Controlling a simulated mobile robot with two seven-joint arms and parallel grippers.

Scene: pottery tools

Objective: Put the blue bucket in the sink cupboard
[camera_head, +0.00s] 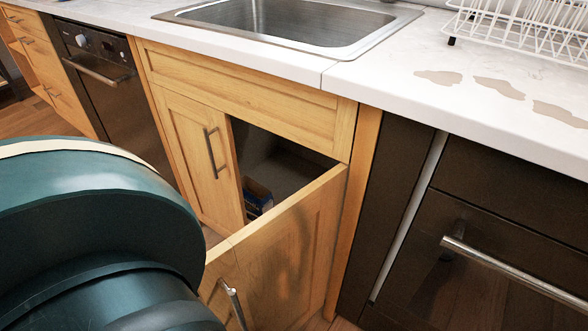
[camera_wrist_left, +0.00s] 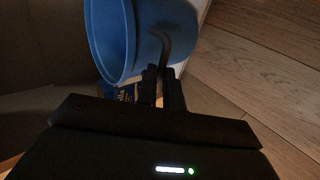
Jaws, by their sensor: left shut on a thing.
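The blue bucket (camera_wrist_left: 112,38) shows in the left wrist view, tilted, with its open rim facing left. My left gripper (camera_wrist_left: 163,78) is shut on the bucket's dark curved handle (camera_wrist_left: 165,45). The bucket is not visible in the head view. There, the sink cupboard (camera_head: 243,95) stands under the sink, with its left door (camera_head: 190,150) closed and its right door (camera_head: 295,245) swung out. Its dark interior is partly visible. The left gripper is hidden in the head view, and the right gripper is in neither view.
A blue box (camera_head: 258,198) is inside the cupboard; a similar printed box (camera_wrist_left: 122,91) shows below the bucket. The metal sink (camera_head: 300,25) and white dish rack (camera_head: 530,25) are on the counter. My dark teal arm covers the lower left. Wooden floor (camera_wrist_left: 265,60) lies right of the bucket.

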